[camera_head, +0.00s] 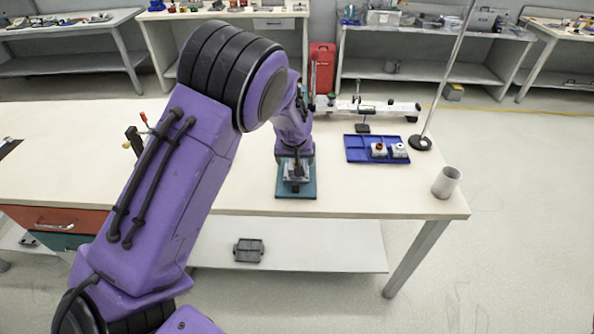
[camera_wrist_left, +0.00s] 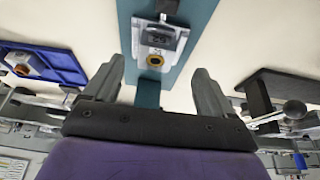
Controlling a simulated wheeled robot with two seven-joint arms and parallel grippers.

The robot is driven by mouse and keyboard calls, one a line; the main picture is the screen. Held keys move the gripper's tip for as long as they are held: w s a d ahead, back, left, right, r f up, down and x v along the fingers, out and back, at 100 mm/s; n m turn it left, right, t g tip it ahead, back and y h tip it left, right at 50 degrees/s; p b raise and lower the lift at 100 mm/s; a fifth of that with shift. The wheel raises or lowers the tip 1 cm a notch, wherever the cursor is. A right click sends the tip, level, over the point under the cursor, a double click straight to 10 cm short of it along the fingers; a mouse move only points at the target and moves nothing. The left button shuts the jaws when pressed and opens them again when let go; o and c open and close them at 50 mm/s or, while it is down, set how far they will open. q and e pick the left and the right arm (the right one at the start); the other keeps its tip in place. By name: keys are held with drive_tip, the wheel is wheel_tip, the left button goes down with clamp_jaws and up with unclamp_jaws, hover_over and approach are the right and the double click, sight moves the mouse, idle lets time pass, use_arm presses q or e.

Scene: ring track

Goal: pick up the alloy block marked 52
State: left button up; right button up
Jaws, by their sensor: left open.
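A metallic block (camera_wrist_left: 160,42) with a dark number plate and an orange-ringed hole sits on a teal mat (camera_wrist_left: 195,22) in the left wrist view. The number on the plate is too small to read surely. In the head view the teal mat (camera_head: 306,190) lies near the table's front edge, the block on it partly hidden by my left gripper (camera_head: 295,170). In the left wrist view my left gripper (camera_wrist_left: 159,75) is open, its fingers either side of the block's near end and nothing held. My right gripper is not in view.
A blue tray (camera_head: 357,156) with two light blocks (camera_head: 378,150) (camera_head: 399,150) stands right of the mat. A grey cup (camera_head: 446,182) is at the table's right corner. A pole on a black base (camera_head: 420,143) and a rail (camera_head: 385,108) stand behind. Table left of my arm is mostly clear.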

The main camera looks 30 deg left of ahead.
use_arm(q)
drive_tip(key=x, duration=0.4)
drive_tip(key=shift+d+p, duration=0.2)
drive_tip(key=shift+p, duration=0.15)
drive_tip(key=shift+r, duration=0.1)
drive_tip(key=c, duration=1.4)
